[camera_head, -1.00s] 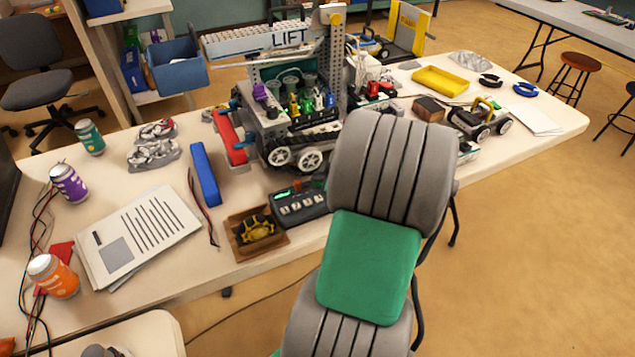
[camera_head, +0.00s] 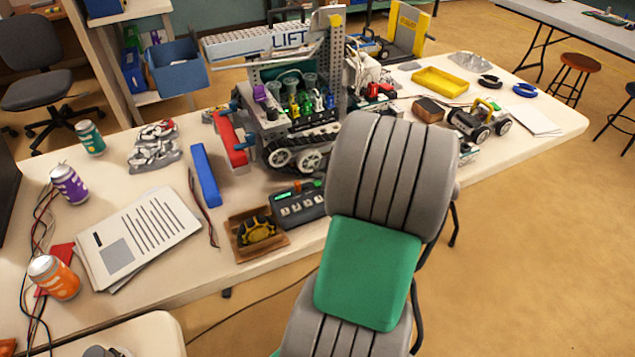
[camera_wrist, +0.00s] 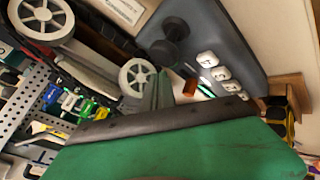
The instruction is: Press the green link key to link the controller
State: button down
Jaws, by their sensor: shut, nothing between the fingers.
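The controller (camera_head: 298,205) is a dark grey box on the table with a row of white keys. In the head view it lies just left of my arm, with small orange and green spots along its far edge. In the wrist view the controller (camera_wrist: 205,35) shows a black stick, several white keys, an orange key and a green spot (camera_wrist: 206,91) beside it. My gripper (camera_wrist: 161,88) appears as two thin grey-green fingers close together, shut and empty, near the controller's edge. Contact cannot be told. The head view hides my gripper behind my grey and green arm.
A wheeled machine (camera_head: 290,135) with coloured parts stands just behind the controller. A wooden tray (camera_head: 240,248) with a yellow-black item sits in front-left of it.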

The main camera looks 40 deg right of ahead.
aim_at(319, 185)
notch_tip(319, 185, up, 5)
jog(key=shift+p, duration=1.15)
jog(key=w+a+r+m+g+y+p, duration=0.1)
jog(key=w+a+r+g+p, duration=0.15)
jog(key=a, duration=0.95)
jog(key=s+a+r+m+g+p, duration=0.1)
jog(key=s+a+r+m, duration=0.1)
jog(key=s+a, duration=0.4)
jog(key=s+a+r+m+g+p, duration=0.1)
jog(key=s+a+m, duration=0.4)
jog(key=a, duration=0.8)
notch_tip(319, 185, up, 3)
jog(key=shift+s+f+g, duration=0.15)
jog(key=shift+s+g, duration=0.45)
jog(key=shift+g, duration=0.15)
